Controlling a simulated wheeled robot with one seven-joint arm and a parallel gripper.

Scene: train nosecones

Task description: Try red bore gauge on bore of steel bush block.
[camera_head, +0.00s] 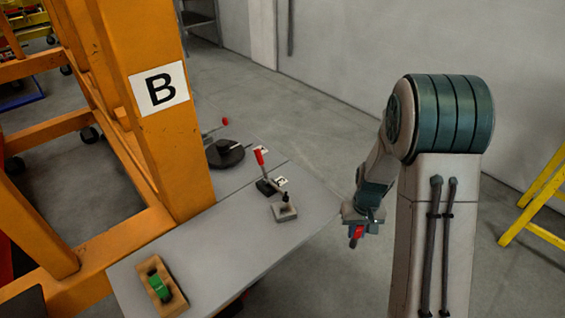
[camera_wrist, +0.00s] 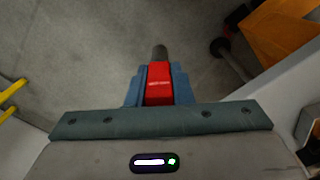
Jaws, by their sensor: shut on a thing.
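My gripper (camera_head: 361,219) is shut on the red bore gauge (camera_head: 356,235), off the right end of the grey bench. In the wrist view, the red gauge handle (camera_wrist: 158,84) sits between the blue fingers, and its dark grey cylindrical end (camera_wrist: 160,52) points away from my gripper over the floor. A light grey block (camera_head: 285,212) with a dark centre, which looks like the steel bush block, sits near the bench's right end. It is left of my gripper and apart from the gauge. Its bore is too small to make out.
The bench (camera_head: 230,245) has a green part in a tan holder (camera_head: 161,287) at front left. A red-handled lever (camera_head: 261,160) and a dark round fixture (camera_head: 226,152) stand farther back. An orange post (camera_head: 165,130) rises at the bench's left. Yellow steps (camera_head: 540,200) stand far right.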

